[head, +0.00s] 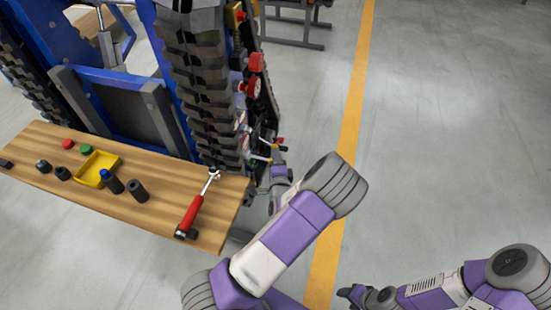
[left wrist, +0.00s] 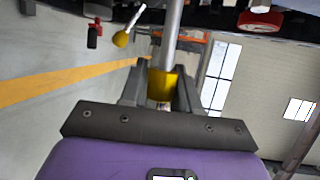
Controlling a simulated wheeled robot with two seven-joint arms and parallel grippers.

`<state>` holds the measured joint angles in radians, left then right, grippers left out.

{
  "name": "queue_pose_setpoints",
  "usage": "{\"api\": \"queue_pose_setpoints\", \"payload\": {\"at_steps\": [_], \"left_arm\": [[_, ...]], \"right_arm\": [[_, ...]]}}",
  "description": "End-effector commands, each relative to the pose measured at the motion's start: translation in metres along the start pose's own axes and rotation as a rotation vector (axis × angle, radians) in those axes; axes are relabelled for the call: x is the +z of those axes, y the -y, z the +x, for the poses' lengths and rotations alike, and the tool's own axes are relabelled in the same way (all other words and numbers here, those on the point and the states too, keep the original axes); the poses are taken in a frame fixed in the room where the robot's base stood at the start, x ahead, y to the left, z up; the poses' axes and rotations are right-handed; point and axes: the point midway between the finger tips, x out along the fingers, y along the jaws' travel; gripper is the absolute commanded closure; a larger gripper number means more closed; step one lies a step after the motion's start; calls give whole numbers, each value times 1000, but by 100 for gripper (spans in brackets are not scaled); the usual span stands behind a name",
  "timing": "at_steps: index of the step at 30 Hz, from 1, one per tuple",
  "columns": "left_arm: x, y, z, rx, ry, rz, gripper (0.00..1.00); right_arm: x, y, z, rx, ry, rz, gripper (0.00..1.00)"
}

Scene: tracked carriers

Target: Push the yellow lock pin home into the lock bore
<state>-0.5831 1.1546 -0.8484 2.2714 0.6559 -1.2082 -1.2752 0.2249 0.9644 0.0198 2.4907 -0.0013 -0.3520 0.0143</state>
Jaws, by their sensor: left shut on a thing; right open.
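The yellow lock pin (left wrist: 163,85) shows in the left wrist view, with a grey metal shaft (left wrist: 172,42) running up from its yellow part to the machine's dark underside at the top edge. My left gripper (left wrist: 161,78) is shut on the yellow part, one finger on each side. The shaft's far end and the lock bore are out of view, so I cannot tell how deep the pin sits. In the head view my left wrist is beside the tracked carrier (head: 195,75), with its fingers hard to make out. My right gripper (head: 350,293) is open and empty at the bottom.
A yellow-knobbed lever (left wrist: 120,39) and a red knob (left wrist: 260,22) are near the pin. A wooden bench (head: 165,212) holds a red-handled wrench (head: 190,214), a yellow tray (head: 88,180) and several small parts. The floor at right, beyond the yellow line (head: 352,110), is clear.

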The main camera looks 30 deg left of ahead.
Motion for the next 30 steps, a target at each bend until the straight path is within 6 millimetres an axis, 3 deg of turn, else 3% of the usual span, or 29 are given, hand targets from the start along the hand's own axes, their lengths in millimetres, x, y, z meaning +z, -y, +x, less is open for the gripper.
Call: {"api": "queue_pose_setpoints", "payload": {"at_steps": [30], "left_arm": [[12,0,5,-1,1,0,100]], "right_arm": [[0,0,-1,0,0,0,47]]}}
